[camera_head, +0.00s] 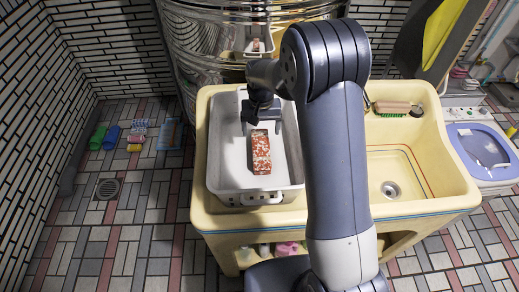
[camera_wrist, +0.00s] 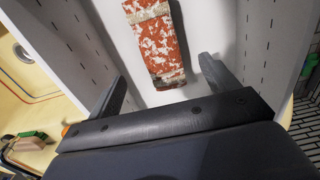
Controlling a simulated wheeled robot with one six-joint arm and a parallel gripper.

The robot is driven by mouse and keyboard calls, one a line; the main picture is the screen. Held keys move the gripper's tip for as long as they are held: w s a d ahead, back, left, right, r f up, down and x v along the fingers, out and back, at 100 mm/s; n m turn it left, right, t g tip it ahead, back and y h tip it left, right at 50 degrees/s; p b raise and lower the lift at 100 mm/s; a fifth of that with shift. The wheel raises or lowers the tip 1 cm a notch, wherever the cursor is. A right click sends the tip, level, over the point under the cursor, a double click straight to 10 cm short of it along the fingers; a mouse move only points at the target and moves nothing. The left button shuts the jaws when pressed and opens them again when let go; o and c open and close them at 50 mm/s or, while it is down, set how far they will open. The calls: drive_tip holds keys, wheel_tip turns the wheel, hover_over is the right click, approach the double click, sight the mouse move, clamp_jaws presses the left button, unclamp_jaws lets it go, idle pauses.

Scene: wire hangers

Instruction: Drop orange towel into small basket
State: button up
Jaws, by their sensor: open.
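The orange towel (camera_head: 261,153), mottled orange and white and folded into a narrow strip, lies on the floor of a white basket (camera_head: 228,165). The basket stands in the left part of a cream sink unit. In the wrist view the towel (camera_wrist: 156,40) lies just beyond my fingers, between the basket's slotted walls (camera_wrist: 62,35). My gripper (camera_head: 262,110) is over the far part of the basket, at the towel's far end in the picture. In the wrist view my gripper (camera_wrist: 165,72) has its two fingers wide apart with nothing held between them.
The cream sink (camera_head: 420,165) has an open basin at right with a brush (camera_head: 392,108) on its back ledge. Rolled towels (camera_head: 111,137) and a blue tray (camera_head: 171,134) lie on the floor at left. A blue-lidded machine (camera_head: 482,150) stands at right.

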wheel_tip(320, 180, up, 11)
drive_tip(key=b, duration=0.1)
idle(0.5)
drive_tip(key=shift+f, duration=0.1)
wheel_tip(320, 180, down, 10)
drive_tip(key=shift+f+p, duration=0.2)
drive_tip(key=shift+p, duration=0.35)
drive_tip(key=shift+r+p, duration=1.5)
drive_tip(key=shift+r, duration=0.65)
drive_tip(key=shift+f, duration=0.15)
